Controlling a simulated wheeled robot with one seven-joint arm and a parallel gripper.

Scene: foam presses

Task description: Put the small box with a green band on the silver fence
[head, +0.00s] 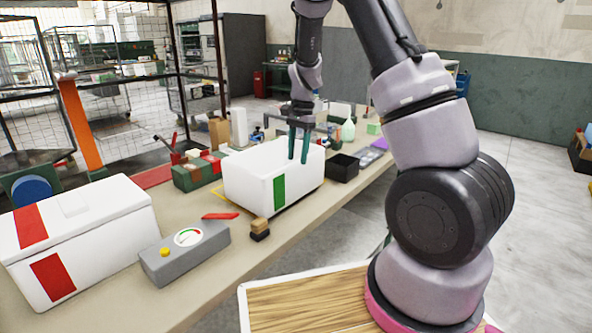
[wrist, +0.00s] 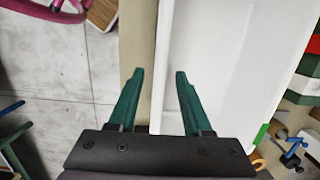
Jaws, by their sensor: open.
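The white box with a green band (head: 250,190) stands on the long table, at the middle of the head view. In the wrist view the white box (wrist: 225,60) fills the middle right, with its green band at the lower right edge. My gripper (head: 298,160) is open and empty, with dark green fingers pointing down at the box's right part. In the wrist view my gripper (wrist: 158,85) has one finger over the box and one beyond its long edge. Contact cannot be told. I cannot single out a silver fence; grey wire mesh (head: 135,70) stands behind the table.
A larger white box with red bands (head: 100,235) and a grey gauge unit (head: 185,255) stand at the near left.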

